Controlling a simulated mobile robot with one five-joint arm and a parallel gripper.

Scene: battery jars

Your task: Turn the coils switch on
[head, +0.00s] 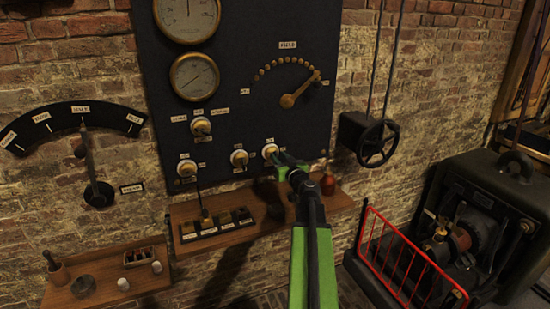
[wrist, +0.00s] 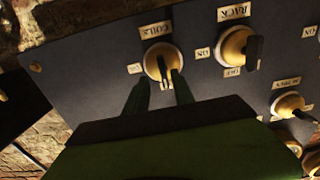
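The coils switch is a round brass-and-white knob with a small dark handle, low on the right of the dark panel in the head view (head: 270,150). It also shows in the wrist view (wrist: 156,55), beside its COILS label. My gripper reaches it from the front right in the head view (head: 285,165). In the wrist view my gripper (wrist: 161,88) has its two fingers apart, one on each side of the handle, with a gap visible between them. Contact with the handle cannot be made out. The handle points toward my gripper; part of the switch's lower surround is hidden.
The rack switch (head: 239,158) sits left of the coils switch. A wooden shelf (head: 255,222) with a red bottle (head: 327,184) lies below. A black handwheel (head: 376,143) stands out on the right, above a red guard rail (head: 408,262) and a machine.

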